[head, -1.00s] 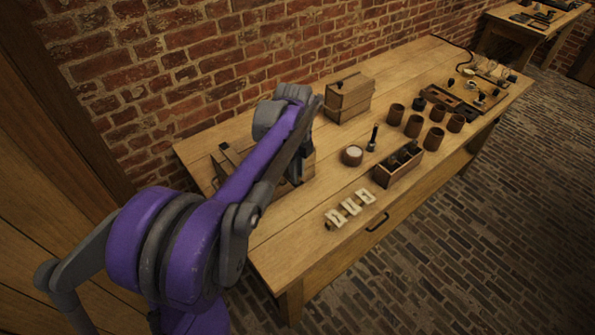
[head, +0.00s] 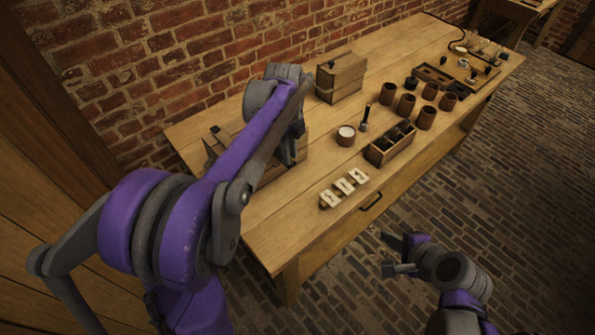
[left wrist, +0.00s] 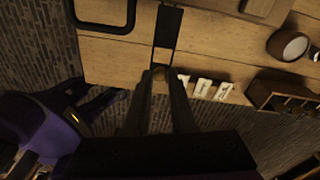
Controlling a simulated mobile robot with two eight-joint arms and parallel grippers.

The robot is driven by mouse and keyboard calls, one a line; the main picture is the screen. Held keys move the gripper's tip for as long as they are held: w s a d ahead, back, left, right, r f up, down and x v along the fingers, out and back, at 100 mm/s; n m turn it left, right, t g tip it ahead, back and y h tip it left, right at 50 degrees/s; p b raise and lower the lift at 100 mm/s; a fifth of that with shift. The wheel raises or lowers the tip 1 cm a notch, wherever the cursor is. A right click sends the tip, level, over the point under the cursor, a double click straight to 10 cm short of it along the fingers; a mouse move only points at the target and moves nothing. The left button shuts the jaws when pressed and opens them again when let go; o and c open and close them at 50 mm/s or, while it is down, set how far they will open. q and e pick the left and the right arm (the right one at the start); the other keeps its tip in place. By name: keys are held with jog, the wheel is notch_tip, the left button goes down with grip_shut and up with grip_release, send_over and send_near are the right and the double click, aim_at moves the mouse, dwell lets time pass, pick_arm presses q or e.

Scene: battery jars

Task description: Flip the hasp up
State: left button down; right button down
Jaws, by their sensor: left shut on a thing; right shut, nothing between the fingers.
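A wooden chest (head: 300,152) stands at the left end of the bench, largely hidden behind my left arm in the head view. My left gripper (head: 290,158) points down at its front side. In the left wrist view a dark strap, which looks like the hasp (left wrist: 167,28), runs down to the fingertips of my left gripper (left wrist: 160,75). These fingers are close together with a small brownish piece between them. Whether that piece is the hasp's end is hard to tell. My right gripper (head: 388,254) is empty, in front of the bench over the brick floor.
White numbered tags (head: 344,187), an open wooden tray (head: 392,150), a round pot (head: 346,136) and several brown jars (head: 426,118) stand right of the chest. A closed box (head: 340,78) stands at the back wall. A black rounded frame (left wrist: 133,18) is near the left gripper.

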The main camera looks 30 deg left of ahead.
jog(key=w+a+m+y, duration=0.1)
jog(key=a+m+y, duration=0.1)
jog(key=a, duration=0.7)
jog(key=w+a+f+m+g+y, duration=0.1)
jog(key=a+m, duration=0.4)
jog(key=a, duration=0.5)
jog(key=w+a+f+m+y, duration=0.1)
jog(key=w+a+m+y, duration=0.2)
jog(key=a, duration=0.6)
jog(key=shift+w+a+m+g, duration=0.2)
jog(key=shift+a+m+g, duration=0.1)
jog(key=shift+a+m, duration=0.15)
jog(key=shift+d, duration=0.1)
